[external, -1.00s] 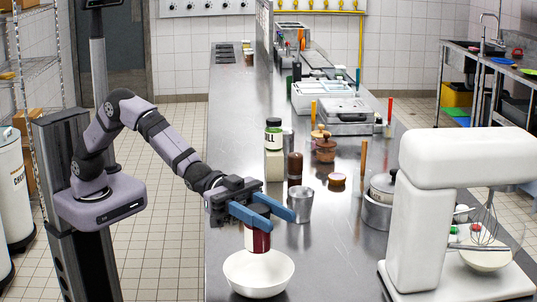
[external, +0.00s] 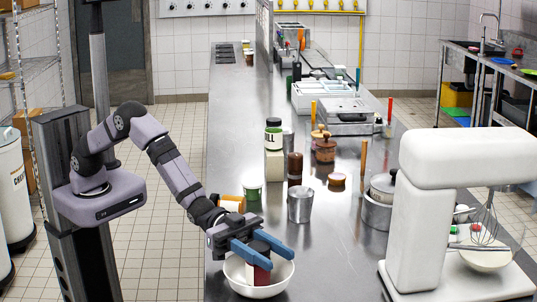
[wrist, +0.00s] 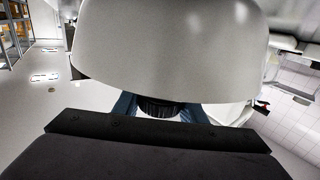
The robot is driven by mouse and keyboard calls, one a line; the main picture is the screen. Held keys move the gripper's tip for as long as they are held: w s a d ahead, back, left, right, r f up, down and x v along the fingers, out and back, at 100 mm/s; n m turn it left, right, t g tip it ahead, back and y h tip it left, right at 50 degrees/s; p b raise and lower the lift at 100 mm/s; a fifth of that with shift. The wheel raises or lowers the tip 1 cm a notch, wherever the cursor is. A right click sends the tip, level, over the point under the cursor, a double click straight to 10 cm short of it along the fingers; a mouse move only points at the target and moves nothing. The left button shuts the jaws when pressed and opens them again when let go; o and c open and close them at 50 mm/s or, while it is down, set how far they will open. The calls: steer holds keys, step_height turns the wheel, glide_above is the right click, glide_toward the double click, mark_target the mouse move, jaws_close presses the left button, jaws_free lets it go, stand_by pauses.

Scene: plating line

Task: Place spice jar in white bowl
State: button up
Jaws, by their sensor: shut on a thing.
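The white bowl (external: 284,283) stands on the steel counter at the front. My gripper (external: 268,252) is low over the bowl, its blue fingers shut on the spice jar (external: 257,273), which has a dark red body and a dark lid. The jar's lower part is inside the bowl; whether it touches the bottom cannot be told. In the wrist view the large pale curved surface (wrist: 175,45) looks like the bowl, and a dark ribbed lid (wrist: 158,108) shows between the blue fingers.
A metal cup (external: 300,205) stands behind the bowl. An orange-and-white jar (external: 232,203) and a green-topped container (external: 252,196) stand close behind my gripper. A white mixer (external: 430,210) is at the right. The counter between bowl and mixer is clear.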

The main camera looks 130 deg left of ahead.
steer(key=shift+f, duration=0.3)
steer(key=shift+f, duration=0.1)
steer(key=shift+f, duration=0.15)
steer(key=o, duration=1.2)
steer(key=shift+o, duration=0.2)
steer(key=shift+s+r, duration=0.1)
steer(key=shift+r, duration=0.1)
steer(key=s+a+b, duration=0.2)
steer(key=s, duration=0.9)
steer(key=shift+s+b, duration=0.4)
steer(key=shift+d, duration=0.2)
